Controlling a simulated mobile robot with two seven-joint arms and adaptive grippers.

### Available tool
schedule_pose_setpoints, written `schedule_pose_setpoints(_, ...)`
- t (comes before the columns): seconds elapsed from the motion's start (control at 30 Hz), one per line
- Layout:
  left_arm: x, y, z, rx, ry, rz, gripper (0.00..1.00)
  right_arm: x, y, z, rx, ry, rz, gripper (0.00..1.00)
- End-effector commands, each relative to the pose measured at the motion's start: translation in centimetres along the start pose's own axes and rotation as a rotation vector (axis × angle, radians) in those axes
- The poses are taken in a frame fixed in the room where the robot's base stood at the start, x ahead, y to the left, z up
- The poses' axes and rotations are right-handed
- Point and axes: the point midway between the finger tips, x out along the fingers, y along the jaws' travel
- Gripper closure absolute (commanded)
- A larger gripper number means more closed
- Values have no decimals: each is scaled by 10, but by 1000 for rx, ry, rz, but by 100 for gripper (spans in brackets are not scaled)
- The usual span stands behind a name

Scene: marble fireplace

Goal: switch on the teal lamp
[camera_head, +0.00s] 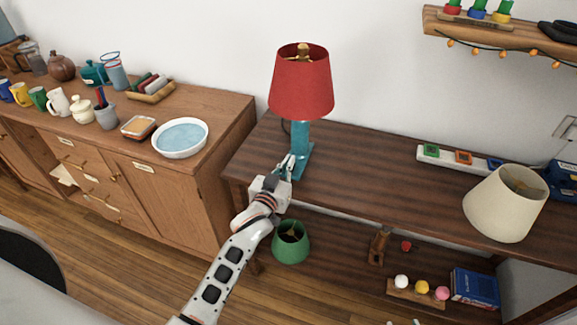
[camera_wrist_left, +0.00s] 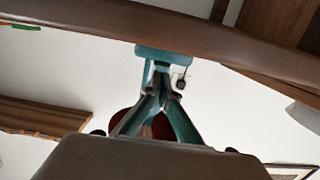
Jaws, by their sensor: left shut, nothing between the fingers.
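The teal lamp (camera_head: 302,145) stands upright on the dark wooden table, with a teal post and base and a red shade (camera_head: 301,85). My left gripper (camera_head: 289,166) is shut and empty, close to the front left of the lamp's lower post; I cannot tell whether it touches. In the left wrist view, its joined fingertips (camera_wrist_left: 164,76) lie in front of the lamp's teal base (camera_wrist_left: 165,53). A small dark knob (camera_wrist_left: 181,85) shows just beside the fingertips. The fingers hide much of the post. Small pale tips at the head view's bottom edge may be my right gripper.
A cream lampshade (camera_head: 506,202) stands at the table's right, near a pale strip (camera_head: 487,163) with coloured squares. A green shade (camera_head: 291,242) sits below the table. A cabinet with a blue-filled bowl (camera_head: 181,137) is at left. The middle of the tabletop is clear.

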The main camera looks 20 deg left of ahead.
Motion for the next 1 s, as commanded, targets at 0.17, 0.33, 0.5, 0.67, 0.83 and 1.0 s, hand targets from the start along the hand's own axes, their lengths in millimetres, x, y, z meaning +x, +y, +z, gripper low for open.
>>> schedule_pose_setpoints(0.17, 2, 0, 7, 0, 0, 0, 100, 1, 0, 1, 0, 1, 0, 63)
schedule_pose_setpoints(0.33, 2, 0, 7, 0, 1, 0, 100, 0, 0, 0, 0, 3, 0, 63)
schedule_pose_setpoints(0.5, 2, 0, 8, -1, 0, 0, 100, 0, 0, -1, 0, 4, 0, 63)
schedule_pose_setpoints(0.67, 6, 0, 12, 1, 1, 0, 100, -1, 0, -4, 0, 5, 0, 63)
schedule_pose_setpoints(0.83, 5, 0, 12, 1, 0, 0, 100, -1, 0, -4, 0, 4, 0, 63)
schedule_pose_setpoints(1.0, 6, -2, 1, 1, 2, 0, 100, -6, 2, -11, -1, 3, 0, 63)
